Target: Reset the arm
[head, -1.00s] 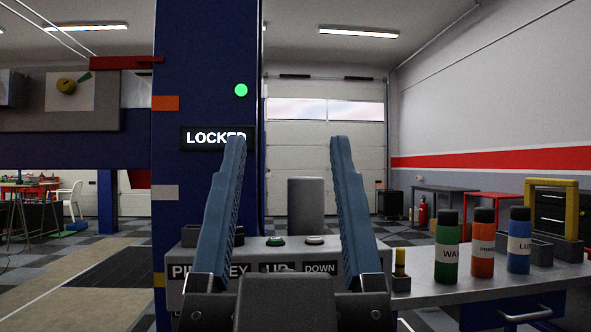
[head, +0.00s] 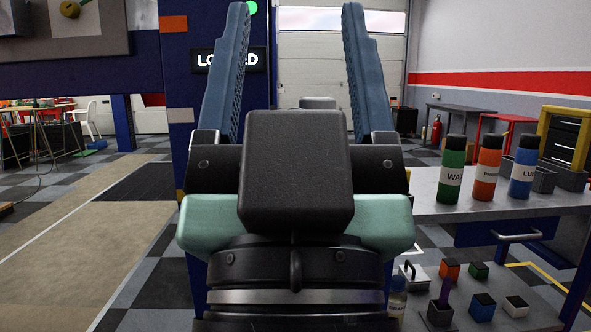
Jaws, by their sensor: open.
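My gripper (head: 296,65) stands upright in the middle of the head view with its two blue fingers wide apart. It is open and nothing shows between the fingers. My wrist and its dark housing fill the lower middle of the view. They hide the control panel with its buttons and most of the bench's left end.
A blue column (head: 190,75) with a LOCKED sign (head: 208,60) and a green light (head: 252,8) stands behind my left finger. Green (head: 452,170), orange (head: 487,170) and blue (head: 523,170) bottles stand on the bench (head: 440,208) at right. Small coloured blocks (head: 483,307) sit below it. Floor at left is clear.

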